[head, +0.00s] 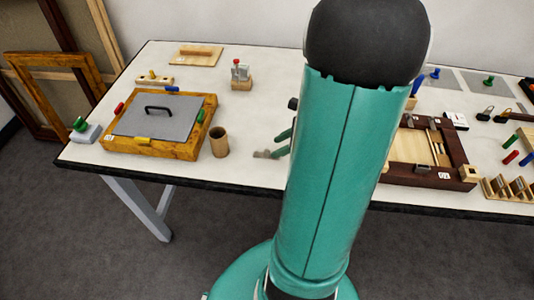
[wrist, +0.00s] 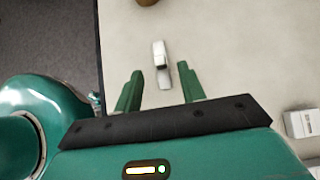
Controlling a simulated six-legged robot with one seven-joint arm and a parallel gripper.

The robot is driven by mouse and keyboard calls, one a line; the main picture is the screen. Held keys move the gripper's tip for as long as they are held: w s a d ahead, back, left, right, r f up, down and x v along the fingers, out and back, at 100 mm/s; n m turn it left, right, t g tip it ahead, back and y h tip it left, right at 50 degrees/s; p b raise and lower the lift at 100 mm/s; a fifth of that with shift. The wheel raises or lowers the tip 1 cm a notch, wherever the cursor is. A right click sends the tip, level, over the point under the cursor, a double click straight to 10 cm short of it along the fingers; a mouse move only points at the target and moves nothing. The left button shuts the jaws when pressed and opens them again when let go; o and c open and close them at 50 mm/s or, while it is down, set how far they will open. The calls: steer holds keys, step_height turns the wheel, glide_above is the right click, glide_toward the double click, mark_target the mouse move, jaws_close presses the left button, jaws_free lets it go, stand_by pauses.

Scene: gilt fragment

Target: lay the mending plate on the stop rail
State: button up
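My gripper (wrist: 160,84) is open, its two green fingers spread apart in the wrist view. A small silver-grey metal piece (wrist: 160,56), likely the mending plate, lies ahead of the gap between the fingertips, with clear space on both sides. In the head view the grey piece (head: 262,154) is on the white table, just left of my gripper (head: 283,143), partly hidden by it. I cannot tell for sure which thing is the stop rail. A wooden board with a raised strip (head: 196,54) at the back left may be it.
A wooden frame box with a grey handled lid (head: 208,118) and a brown cup (head: 219,142) stand left of my gripper. A block with a red-topped clamp (head: 241,75) stands behind. A dark-framed tray (head: 467,175) is at right. Bare table surrounds the grey piece.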

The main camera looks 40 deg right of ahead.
mark_target(267, 151)
steer(key=x, duration=0.4)
jaws_close()
steer(key=shift+w+r, duration=0.1)
